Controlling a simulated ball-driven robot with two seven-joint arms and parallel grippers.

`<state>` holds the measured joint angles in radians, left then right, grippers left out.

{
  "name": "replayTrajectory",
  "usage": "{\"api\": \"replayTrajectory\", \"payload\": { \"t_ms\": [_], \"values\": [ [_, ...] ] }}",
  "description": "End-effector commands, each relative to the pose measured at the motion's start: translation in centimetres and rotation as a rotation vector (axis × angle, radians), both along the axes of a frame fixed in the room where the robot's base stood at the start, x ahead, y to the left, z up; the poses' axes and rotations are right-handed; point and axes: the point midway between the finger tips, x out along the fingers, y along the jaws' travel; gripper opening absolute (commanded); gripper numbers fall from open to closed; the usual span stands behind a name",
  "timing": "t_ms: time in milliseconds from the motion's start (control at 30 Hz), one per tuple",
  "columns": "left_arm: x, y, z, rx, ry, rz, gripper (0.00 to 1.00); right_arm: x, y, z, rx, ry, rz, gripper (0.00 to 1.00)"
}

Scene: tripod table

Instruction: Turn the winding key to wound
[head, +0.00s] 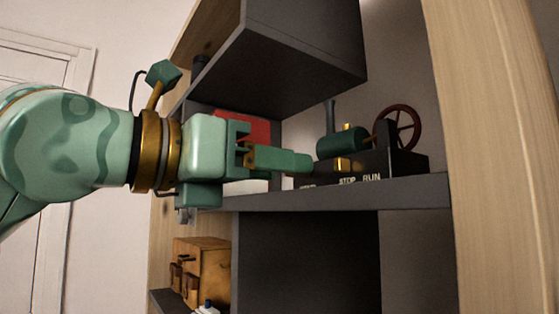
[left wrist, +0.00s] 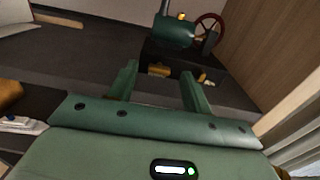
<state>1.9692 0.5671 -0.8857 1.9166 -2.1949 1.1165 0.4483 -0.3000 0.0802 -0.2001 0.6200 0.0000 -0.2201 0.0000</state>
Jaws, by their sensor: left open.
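A small model engine with a green boiler (head: 338,145) and a red spoked flywheel (head: 399,127) stands on a dark base (head: 405,163) marked STOP and RUN. It also shows at the top of the left wrist view (left wrist: 176,32). My left gripper (head: 297,162) is open and empty, level with the base and at its left end in the head view. In the left wrist view a brass piece (left wrist: 159,71) on the base's front shows between the fingers. I cannot tell whether it is the winding key. No other winding key is clear. My right gripper is not in view.
The engine stands on a grey shelf (head: 415,191), near a wooden upright (head: 490,150) on the right. A dark cabinet box (head: 300,45) overhangs above. A red object (head: 257,128) is partly hidden behind my gripper. A wooden box (head: 212,262) stands on a lower shelf.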

Motion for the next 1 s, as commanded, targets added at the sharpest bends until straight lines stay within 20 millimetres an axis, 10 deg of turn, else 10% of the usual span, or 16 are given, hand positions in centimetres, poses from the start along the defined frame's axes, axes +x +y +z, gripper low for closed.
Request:
{"api": "replayTrajectory", "payload": {
  "t_ms": [400, 600, 1000],
  "values": [
    [0.8, -1.1, -0.1, 0.001, -0.001, 0.0, 0.49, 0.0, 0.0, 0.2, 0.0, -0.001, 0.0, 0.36],
    [0.8, -1.1, -0.1, 0.0, 0.0, 0.0, 0.04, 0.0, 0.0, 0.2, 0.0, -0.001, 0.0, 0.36],
    [0.7, -1.1, -0.2, 0.177, -0.237, 0.0, 0.04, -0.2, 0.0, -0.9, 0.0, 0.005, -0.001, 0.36]
  ]
}}
